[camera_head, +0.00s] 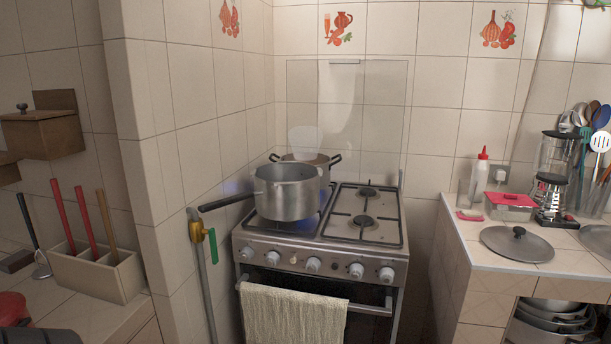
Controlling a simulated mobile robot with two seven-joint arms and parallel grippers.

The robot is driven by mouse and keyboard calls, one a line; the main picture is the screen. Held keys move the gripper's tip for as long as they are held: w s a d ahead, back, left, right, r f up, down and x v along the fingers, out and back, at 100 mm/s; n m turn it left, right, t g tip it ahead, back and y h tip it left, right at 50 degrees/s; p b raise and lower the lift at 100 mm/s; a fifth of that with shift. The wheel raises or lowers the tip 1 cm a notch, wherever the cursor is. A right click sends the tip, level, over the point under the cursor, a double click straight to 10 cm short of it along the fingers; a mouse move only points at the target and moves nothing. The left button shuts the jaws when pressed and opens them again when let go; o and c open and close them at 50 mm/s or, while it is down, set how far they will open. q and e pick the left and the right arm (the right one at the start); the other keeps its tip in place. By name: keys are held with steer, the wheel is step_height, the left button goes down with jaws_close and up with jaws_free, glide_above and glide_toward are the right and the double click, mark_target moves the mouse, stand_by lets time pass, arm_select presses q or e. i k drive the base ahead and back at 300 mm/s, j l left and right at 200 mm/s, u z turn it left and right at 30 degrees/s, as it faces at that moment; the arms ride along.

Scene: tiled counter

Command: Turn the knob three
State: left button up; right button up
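A silver gas stove (375,250) stands against the tiled wall, with a row of several round knobs along its front panel. Counting from the left, the third large knob (312,264) is near the panel's middle. The first knob (246,253) and second knob (272,258) are to its left. Two more knobs, one of them (356,270) nearer the middle, are to its right. The knobs are small here, so I cannot tell their exact settings. Neither of my grippers is in view, and nothing covers the knobs.
A grey pot (288,196) with a long dark handle sits on the left burners, with bluish glow nearby. A towel (292,317) hangs below the knobs. A pipe with a green valve handle (212,245) stands left. A tiled counter (462,262) is at right.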

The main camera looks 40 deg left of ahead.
mark_target(247, 251)
steer(key=u, duration=1.8)
